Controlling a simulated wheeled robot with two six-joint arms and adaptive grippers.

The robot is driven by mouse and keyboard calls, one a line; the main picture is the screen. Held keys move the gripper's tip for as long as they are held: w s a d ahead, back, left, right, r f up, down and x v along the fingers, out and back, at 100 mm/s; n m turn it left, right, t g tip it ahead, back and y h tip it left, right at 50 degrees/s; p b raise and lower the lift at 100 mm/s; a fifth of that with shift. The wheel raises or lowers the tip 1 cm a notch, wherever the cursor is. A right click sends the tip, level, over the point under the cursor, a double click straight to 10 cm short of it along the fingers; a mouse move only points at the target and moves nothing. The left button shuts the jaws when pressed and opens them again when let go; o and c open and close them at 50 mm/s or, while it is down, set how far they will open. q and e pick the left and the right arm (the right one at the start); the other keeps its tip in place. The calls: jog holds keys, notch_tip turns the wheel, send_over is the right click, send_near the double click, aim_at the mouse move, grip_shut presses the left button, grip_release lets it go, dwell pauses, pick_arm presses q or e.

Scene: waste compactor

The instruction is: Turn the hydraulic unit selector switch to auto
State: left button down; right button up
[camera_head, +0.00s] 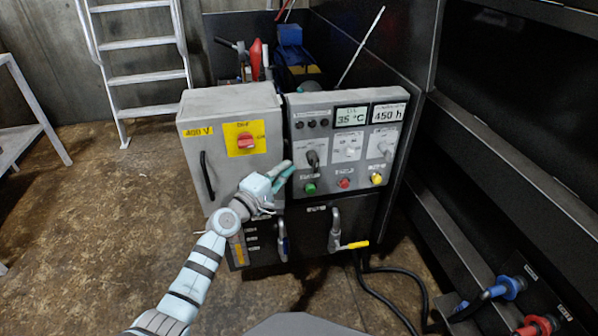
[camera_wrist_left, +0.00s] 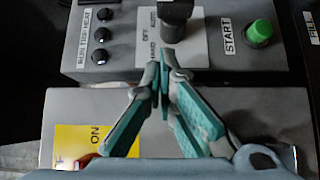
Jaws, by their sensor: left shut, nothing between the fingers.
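The black selector switch (camera_head: 313,158) sits on the left of the grey control panel (camera_head: 300,104). It shows close up in the left wrist view (camera_wrist_left: 174,18), on a pale plate (camera_wrist_left: 190,48) with HAND, OFF and AUTO markings. I cannot tell for sure which marking its handle points to. My left gripper (camera_head: 287,166) is shut and empty, in front of the right edge of the breaker cabinet, left of and a little below the switch. In the left wrist view its fingertips (camera_wrist_left: 164,76) meet just short of the plate, apart from the knob. My right gripper is out of view.
A green START button (camera_head: 310,188) lies below the switch, with red (camera_head: 345,183) and yellow (camera_head: 377,179) buttons to the right. The grey cabinet (camera_head: 225,108) carries a red breaker switch (camera_head: 246,141) and a black handle (camera_head: 207,175). Pipes and a yellow-handled valve (camera_head: 354,245) stand below.

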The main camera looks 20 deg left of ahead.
aim_at(311, 156)
pick_arm(q)
jog(key=w+d, duration=0.2)
jog(key=d, duration=0.1)
jog(key=shift+w+d+f, duration=0.1)
jog(key=shift+w+d, duration=0.15)
jog(key=shift+w, duration=0.05)
